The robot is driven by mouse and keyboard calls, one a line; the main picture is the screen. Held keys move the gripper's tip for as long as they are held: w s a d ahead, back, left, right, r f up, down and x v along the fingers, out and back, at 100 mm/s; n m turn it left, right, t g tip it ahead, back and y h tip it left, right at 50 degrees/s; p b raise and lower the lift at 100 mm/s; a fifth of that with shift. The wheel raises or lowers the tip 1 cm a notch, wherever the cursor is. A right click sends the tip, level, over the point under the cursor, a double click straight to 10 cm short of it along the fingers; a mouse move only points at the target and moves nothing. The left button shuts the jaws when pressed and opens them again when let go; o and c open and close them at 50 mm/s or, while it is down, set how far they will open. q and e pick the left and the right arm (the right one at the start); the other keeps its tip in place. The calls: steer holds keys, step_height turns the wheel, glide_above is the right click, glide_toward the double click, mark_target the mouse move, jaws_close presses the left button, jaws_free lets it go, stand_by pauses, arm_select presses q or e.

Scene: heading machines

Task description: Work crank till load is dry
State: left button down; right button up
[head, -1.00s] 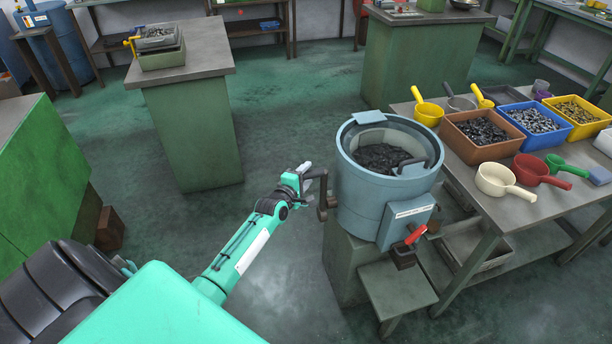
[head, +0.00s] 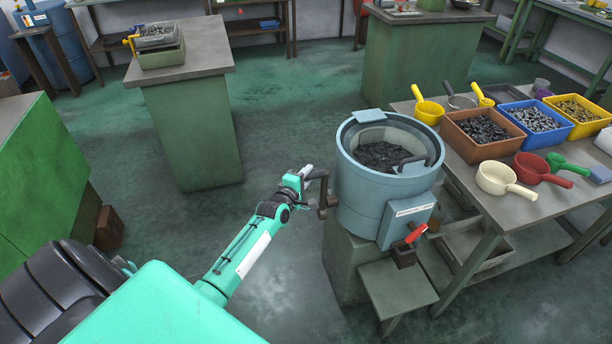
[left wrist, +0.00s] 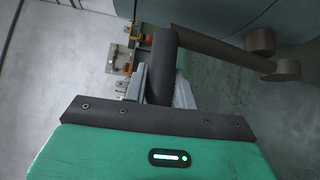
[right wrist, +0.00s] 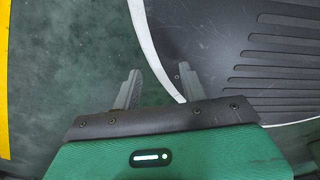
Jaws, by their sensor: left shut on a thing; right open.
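A blue-grey drum machine (head: 375,200) stands on a green pedestal with a basket of dark small parts, the load (head: 380,155), in its open top. A dark crank (head: 328,200) sticks out from its left side. My left gripper (head: 306,174) is shut on the crank's handle; the left wrist view shows the handle (left wrist: 162,65) between the fingers and the crank arm (left wrist: 225,47) running right. My right gripper (right wrist: 155,90) is open and empty, low near my own base in the right wrist view. I cannot tell whether the load is wet.
To the right, a table (head: 480,215) holds bins and scoops. A bench with a small tray (head: 162,57) stands at back left. Floor between is clear.

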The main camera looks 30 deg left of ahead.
steer(key=w+a+r+b, duration=0.2)
steer(key=w+r+b, duration=0.2)
steer(key=w+b, duration=0.65)
steer(key=w+a+r+t+b, duration=0.1)
steer(key=w+r+t+b, duration=0.2)
steer(key=r, duration=1)
steer(key=w+a+r+b, duration=0.1)
steer(key=w+r+b, duration=0.35)
steer(key=r, duration=0.95)
arm_select(q)
steer(key=s+d+f+m+t+h+b, duration=0.5)
steer(key=s+d+f+m+t+h, duration=0.2)
steer(key=d+f+m, duration=0.4)
steer(key=shift+s+f+m+t+h, duration=0.2)
steer(key=shift+s+m+t+h, duration=0.25)
steer(key=shift+s+m, duration=1.25)
arm_select(e)
steer(key=w+a+f+t+y, duration=0.1)
steer(key=w+a+t+y, duration=0.3)
steer(key=a, duration=0.5)
steer(key=shift+w+f+t, duration=0.4)
steer(key=shift+w+t, duration=0.15)
steer(key=shift+t, duration=0.35)
arm_select(q)
steer(key=shift+w+m, duration=0.5)
steer(key=shift+w, duration=0.05)
